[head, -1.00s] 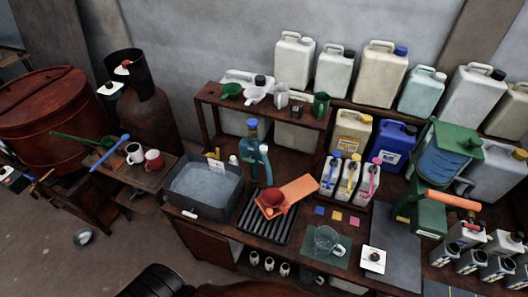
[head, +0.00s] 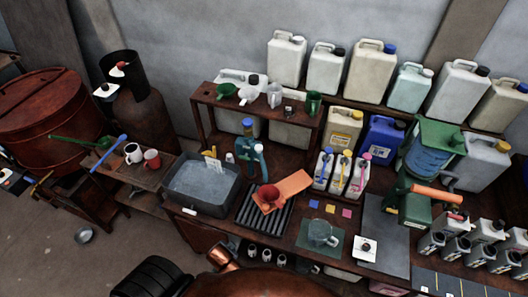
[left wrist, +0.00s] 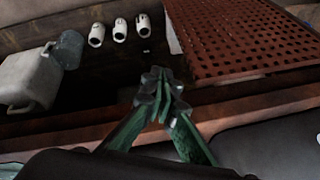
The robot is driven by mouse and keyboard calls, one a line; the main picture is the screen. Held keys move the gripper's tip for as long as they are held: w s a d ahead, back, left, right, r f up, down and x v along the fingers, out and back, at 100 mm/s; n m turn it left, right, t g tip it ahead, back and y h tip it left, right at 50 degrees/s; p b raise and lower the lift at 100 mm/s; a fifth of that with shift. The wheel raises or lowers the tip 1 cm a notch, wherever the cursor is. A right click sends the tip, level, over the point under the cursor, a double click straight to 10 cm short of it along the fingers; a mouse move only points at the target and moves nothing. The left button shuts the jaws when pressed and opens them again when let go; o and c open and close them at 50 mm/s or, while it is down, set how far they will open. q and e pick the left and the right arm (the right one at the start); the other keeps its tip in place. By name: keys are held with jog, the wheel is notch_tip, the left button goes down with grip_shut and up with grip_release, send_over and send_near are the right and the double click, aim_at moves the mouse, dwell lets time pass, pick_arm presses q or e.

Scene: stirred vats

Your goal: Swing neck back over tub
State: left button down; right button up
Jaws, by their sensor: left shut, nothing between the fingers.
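The grey tub (head: 175,207) stands on the left end of the bench in the head view, with pale liquid in it. My left gripper (left wrist: 160,92) shows in the left wrist view, with green fingers shut and empty. It is low in front of shelving and apart from the tub and neck. Neither gripper can be made out in the head view.
White bottles (left wrist: 120,30) and a red perforated panel (left wrist: 245,40) lie beyond my left gripper. Canisters line the back wall.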

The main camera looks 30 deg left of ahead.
pick_arm(q)
jog(key=w+a+r+t, duration=0.1)
jog(key=w+r, duration=0.1)
jog(key=r, duration=0.1)
jog(key=w+a+r+m+t+y, duration=0.1)
jog(key=w+r, duration=0.2)
jog(key=r, duration=0.1)
jog(key=w+a+r+m+t+y, duration=0.1)
jog(key=w+r, duration=0.1)
jog(key=r, duration=0.1)
jog(key=shift+w+a+r+p, duration=0.15)
jog(key=shift+a+r+p, duration=0.15)
jog(key=shift+a+r, duration=0.05)
jog(key=w+r+m+t+y, duration=0.1)
jog(key=w+r+m+t, duration=0.25)
jog(key=w+r, duration=0.55)
notch_tip(320, 180, up, 21)
jog(key=m+t+h+p, duration=0.2)
jog(key=m+t, duration=0.5)
jog(key=m, duration=0.2)
send_over(265, 172)
jog(key=s+d, duration=0.2)
jog(key=s, duration=0.2)
jog(key=shift+d, duration=0.15)
jog(key=shift+w+f, duration=0.1)
